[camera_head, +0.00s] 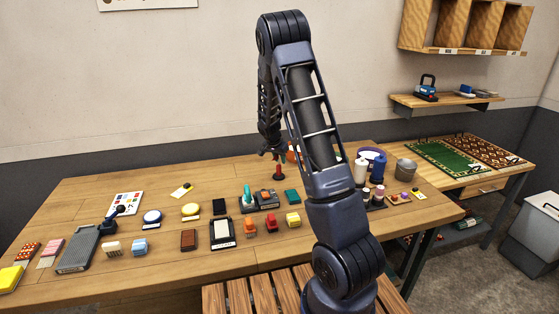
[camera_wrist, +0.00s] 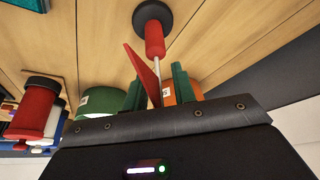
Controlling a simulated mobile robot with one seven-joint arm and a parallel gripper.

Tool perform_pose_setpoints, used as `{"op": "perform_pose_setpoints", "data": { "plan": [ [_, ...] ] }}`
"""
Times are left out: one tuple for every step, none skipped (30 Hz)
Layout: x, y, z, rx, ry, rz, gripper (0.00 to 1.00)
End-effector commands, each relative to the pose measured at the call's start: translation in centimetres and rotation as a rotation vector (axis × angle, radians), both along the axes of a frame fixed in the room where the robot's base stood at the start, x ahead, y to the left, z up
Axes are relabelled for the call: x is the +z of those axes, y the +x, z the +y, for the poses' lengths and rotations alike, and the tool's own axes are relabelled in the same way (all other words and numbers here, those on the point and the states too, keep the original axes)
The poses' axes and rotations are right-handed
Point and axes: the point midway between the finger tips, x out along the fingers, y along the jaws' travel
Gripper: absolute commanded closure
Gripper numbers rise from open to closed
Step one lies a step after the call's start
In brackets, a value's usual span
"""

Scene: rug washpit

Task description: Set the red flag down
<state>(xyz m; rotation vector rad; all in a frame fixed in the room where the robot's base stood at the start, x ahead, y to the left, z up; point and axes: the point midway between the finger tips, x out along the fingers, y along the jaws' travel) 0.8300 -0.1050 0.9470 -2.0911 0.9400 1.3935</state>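The red flag (camera_head: 278,170) stands upright on its dark round base on the wooden table, below my gripper (camera_head: 270,152). In the wrist view the flag shows a black base, a red grip (camera_wrist: 154,38), a thin pale pole and a red cloth. My gripper's green fingers (camera_wrist: 157,90) are on either side of the pole, with gaps visible between them and it. The base looks in contact with the table. The lower end of the pole and part of the cloth are hidden near the fingers.
Green and orange rolls (camera_wrist: 97,102) lie close behind the fingers in the wrist view.

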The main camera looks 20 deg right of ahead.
Motion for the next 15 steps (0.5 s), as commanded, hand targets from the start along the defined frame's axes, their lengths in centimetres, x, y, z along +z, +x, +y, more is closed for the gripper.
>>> {"op": "perform_pose_setpoints", "data": {
  "plan": [
    [0.5,-0.1,0.2,0.000,0.000,-0.001,0.73],
    [0.8,-0.2,0.3,0.001,0.000,-0.001,0.73],
    [1.4,-0.3,0.5,0.000,0.000,-0.001,0.73],
    [1.8,-0.4,0.6,0.001,0.000,-0.003,0.73],
    [2.3,-0.6,0.7,0.001,0.000,-0.003,0.73],
    [3.0,-0.8,0.9,0.002,0.000,-0.002,0.73],
    [3.5,-0.9,1.1,0.002,0.000,-0.003,0.73],
    [4.1,-1.1,1.3,0.003,0.000,-0.004,0.73],
    [4.8,-1.3,1.6,0.003,0.001,-0.002,0.73],
    [5.3,-1.4,1.7,0.002,0.001,-0.002,0.73],
    [5.9,-1.6,1.9,0.002,0.001,-0.003,0.73],
    [6.5,-1.8,2.1,0.002,0.001,-0.002,0.73],
    [7.0,-1.9,2.3,0.002,0.001,-0.002,0.73],
    [7.5,-2.0,2.4,0.002,0.001,-0.003,0.73],
    [8.1,-2.2,2.6,0.002,0.001,-0.002,0.73]
  ]
}}
